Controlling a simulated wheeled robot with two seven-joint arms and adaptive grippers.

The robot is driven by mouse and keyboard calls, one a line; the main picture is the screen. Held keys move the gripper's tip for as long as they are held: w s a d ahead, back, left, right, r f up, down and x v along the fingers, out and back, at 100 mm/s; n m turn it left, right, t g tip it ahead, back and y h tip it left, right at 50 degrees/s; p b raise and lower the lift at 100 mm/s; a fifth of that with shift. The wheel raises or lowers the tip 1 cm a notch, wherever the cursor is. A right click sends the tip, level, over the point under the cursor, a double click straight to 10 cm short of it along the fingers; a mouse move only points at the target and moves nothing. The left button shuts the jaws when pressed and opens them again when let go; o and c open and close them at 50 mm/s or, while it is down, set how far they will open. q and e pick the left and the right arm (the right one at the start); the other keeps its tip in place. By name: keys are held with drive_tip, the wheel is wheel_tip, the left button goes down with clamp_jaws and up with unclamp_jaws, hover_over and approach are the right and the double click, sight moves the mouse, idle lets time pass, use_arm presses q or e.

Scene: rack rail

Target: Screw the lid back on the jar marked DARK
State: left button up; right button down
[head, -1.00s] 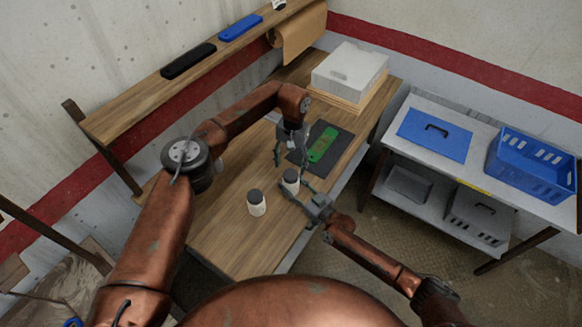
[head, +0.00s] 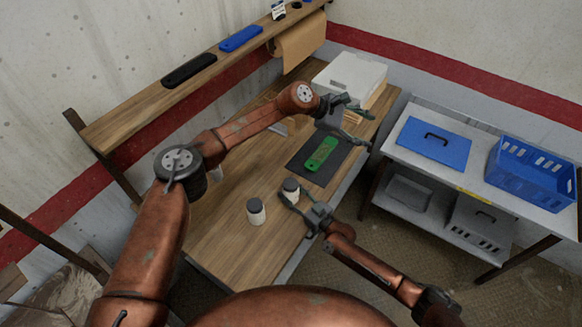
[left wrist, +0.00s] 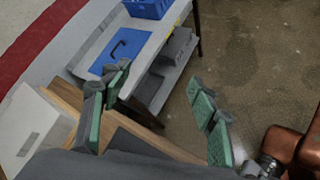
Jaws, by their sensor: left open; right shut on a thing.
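Two white jars with dark grey tops stand upright on the wooden bench, one nearer and to the left (head: 256,213), the other a little farther back (head: 291,197). No marking can be read on either, so I cannot tell which is DARK. Both tops look seated on their jars. My right gripper (head: 292,202) is shut on the farther jar, coming from the bench's front edge. My left gripper (head: 370,127) is open and empty, raised over the far right part of the bench, away from the jars. In the left wrist view its spread fingers (left wrist: 157,83) have nothing between them.
A green board (head: 321,154) lies on a black mat (head: 303,174). A white box (head: 348,77) stands at the bench's far end. A wall shelf (head: 125,108) runs along the left. A side table (head: 478,167) on the right holds a blue lid and a blue crate (head: 533,172).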

drive_tip(key=shift+f, duration=0.1)
use_arm(q)
drive_tip(key=w+r+n+t+h, duration=0.3)
drive_tip(key=w+r+n+t, duration=0.65)
drive_tip(key=n, duration=0.95)
drive_tip(key=w+a+n+t+y, duration=0.2)
drive_tip(key=w+a+n+y, duration=0.55)
drive_tip(key=n, duration=1.35)
drive_tip(key=n+g+y, duration=0.7)
drive_tip(key=n+g, duration=0.6)
drive_tip(key=n, duration=1.3)
hover_over(291, 183)
drive_tip(key=shift+t, duration=0.25)
drive_tip(key=f, duration=2.3)
drive_tip(key=shift+w+f, duration=0.2)
drive_tip(key=shift+w, duration=0.1)
drive_tip(key=shift+s+a, duration=0.1)
drive_tip(key=shift+s, duration=0.35)
drive_tip(key=shift+f, duration=0.2)
drive_tip(key=shift+f, duration=3.85)
